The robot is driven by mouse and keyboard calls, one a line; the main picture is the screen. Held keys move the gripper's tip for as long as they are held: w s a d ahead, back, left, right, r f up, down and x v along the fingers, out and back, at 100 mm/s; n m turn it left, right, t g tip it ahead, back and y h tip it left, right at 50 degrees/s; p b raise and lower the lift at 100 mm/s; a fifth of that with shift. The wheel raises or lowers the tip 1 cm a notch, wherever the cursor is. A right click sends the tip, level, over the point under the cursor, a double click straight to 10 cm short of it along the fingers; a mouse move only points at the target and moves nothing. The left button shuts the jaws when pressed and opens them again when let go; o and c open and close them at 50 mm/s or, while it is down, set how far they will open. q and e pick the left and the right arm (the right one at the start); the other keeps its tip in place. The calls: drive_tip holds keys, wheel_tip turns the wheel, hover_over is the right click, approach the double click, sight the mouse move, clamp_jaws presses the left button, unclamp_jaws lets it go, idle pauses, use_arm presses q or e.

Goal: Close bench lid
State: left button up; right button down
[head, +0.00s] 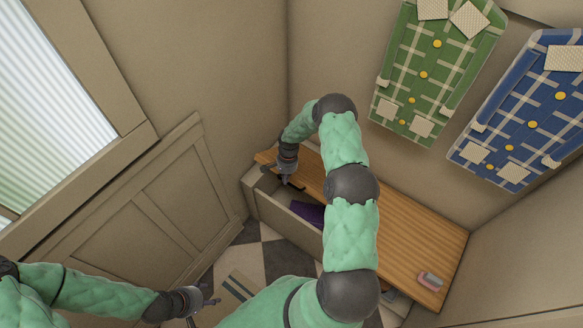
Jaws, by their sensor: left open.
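The bench has an orange-brown wooden lid (420,238) along the wall. The lid is not flush with the beige bench box (283,222); an opening shows at the left front, with something purple (308,212) inside. My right gripper (287,181) is at the left end of the bench, over the opening and close to the lid's edge. I cannot tell whether it touches the lid or whether its fingers are open. My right arm hides the middle of the lid and box. My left gripper (210,298) is open and empty, low at the bottom, away from the bench.
A pink and grey block-like item (430,281) lies on the lid's right end. A panelled wall (150,225) and window (50,115) are at left. Checkered floor (240,260) shows in front.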

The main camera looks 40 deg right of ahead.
drive_tip(key=s+a+f+b, duration=0.1)
drive_tip(key=a+f+b, duration=0.3)
drive_tip(key=f+b, duration=0.4)
drive_tip(key=s+a+f+b, duration=0.1)
drive_tip(key=a+f+b, duration=0.3)
drive_tip(key=f, duration=1.3)
drive_tip(key=shift+s+f+b, duration=0.15)
drive_tip(key=shift+f+b, duration=0.25)
drive_tip(key=shift+b, duration=1.75)
drive_tip(key=shift+r, duration=0.1)
